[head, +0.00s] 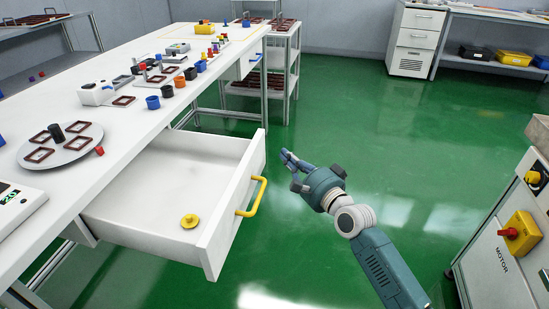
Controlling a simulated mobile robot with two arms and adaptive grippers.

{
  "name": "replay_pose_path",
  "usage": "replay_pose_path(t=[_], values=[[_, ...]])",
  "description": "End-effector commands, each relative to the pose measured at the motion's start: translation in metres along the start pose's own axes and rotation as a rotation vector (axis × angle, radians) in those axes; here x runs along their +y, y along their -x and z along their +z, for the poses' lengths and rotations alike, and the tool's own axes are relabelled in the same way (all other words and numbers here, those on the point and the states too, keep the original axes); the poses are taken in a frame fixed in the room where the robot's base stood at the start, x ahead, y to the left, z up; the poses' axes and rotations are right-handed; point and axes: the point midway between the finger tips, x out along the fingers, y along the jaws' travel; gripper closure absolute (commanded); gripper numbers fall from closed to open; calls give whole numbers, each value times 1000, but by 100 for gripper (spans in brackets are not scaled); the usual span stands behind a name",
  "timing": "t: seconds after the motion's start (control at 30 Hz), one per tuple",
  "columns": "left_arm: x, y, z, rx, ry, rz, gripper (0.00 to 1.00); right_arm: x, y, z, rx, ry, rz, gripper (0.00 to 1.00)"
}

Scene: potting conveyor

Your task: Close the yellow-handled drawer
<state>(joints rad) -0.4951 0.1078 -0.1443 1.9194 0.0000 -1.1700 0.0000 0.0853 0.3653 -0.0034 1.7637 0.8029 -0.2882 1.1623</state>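The yellow-handled drawer (150,237) is pulled far out from under the white table, to the right. Its yellow handle (254,197) is a bar on the outside of the drawer front. A small yellow round piece (189,221) lies on the drawer floor near the front. My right gripper (285,156) is beyond the handle and to its right, apart from it, pointing up and left. Its fingertips look close together with nothing between them. My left gripper is out of view.
The white table (135,125) holds a grey turntable (60,147), small pots and fixtures. A motor cabinet (500,265) with a red knob stands at the right. The green floor between is clear.

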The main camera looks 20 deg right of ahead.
Motion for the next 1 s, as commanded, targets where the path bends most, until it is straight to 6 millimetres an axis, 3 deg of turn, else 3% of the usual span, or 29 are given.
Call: replay_pose_path(t=[0.1,0.3,0.87,1.0], values=[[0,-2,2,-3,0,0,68,-1,-13,16,0,-4,-2,100],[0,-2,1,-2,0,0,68,1,-24,27,0,-1,0,100],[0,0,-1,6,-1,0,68,-1,-31,33,0,0,0,100],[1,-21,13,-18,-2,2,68,-2,-43,45,0,-4,-1,100]])
